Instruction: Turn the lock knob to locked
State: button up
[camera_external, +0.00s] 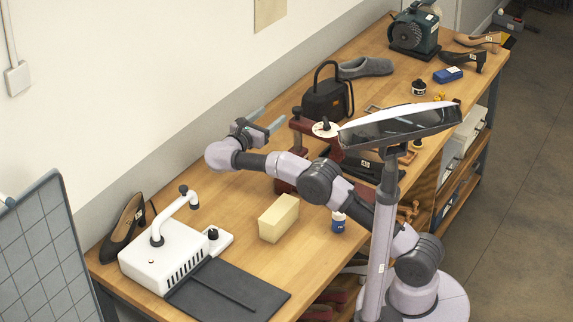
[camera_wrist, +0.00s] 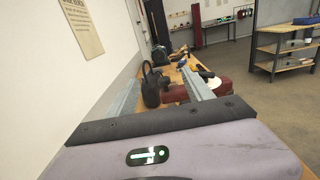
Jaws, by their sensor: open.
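A dark red stand (camera_external: 299,143) on the wooden bench carries a round white dial with a black knob (camera_external: 325,126) on top; this may be the lock knob, but its marks are too small to read. My gripper (camera_external: 267,118) is open and empty, above the bench to the left of the stand and apart from it. In the wrist view my gripper's (camera_wrist: 160,92) two grey fingers are spread, with part of the red stand (camera_wrist: 175,94) ahead; the knob cannot be made out there. Another black knob (camera_external: 212,233) sits on the white machine (camera_external: 160,259).
A black handbag (camera_external: 324,100) stands behind the red stand. A cream block (camera_external: 278,218) and a small blue jar (camera_external: 338,222) are on the bench in front. A tilted dark panel (camera_external: 400,124) hides part of the bench. The wall runs close along the left.

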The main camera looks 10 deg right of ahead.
notch_tip(320, 180, down, 22)
jog(key=f, duration=0.1)
jog(key=b+x, duration=0.2)
jog(key=x, duration=0.4)
jog(key=shift+w+d+f, duration=0.1)
jog(key=shift+w+d, duration=0.15)
jog(key=shift+d, duration=0.1)
jog(key=shift+w+d, duration=0.25)
jog(key=shift+w, duration=0.05)
jog(key=shift+c, duration=0.4)
grip_shut()
jog(key=b, duration=0.2)
jog(key=shift+w+a+f+m+g+h+b, duration=0.1)
jog(key=shift+f+m+g+h+b, duration=0.1)
jog(key=shift+m+g+h+b, duration=0.15)
jog(key=shift+r+m+g+h+b, duration=0.15)
jog(key=shift+m+g+h+b, duration=0.15)
jog(key=shift+b, duration=0.9)
jog(key=shift+r+g, duration=0.25)
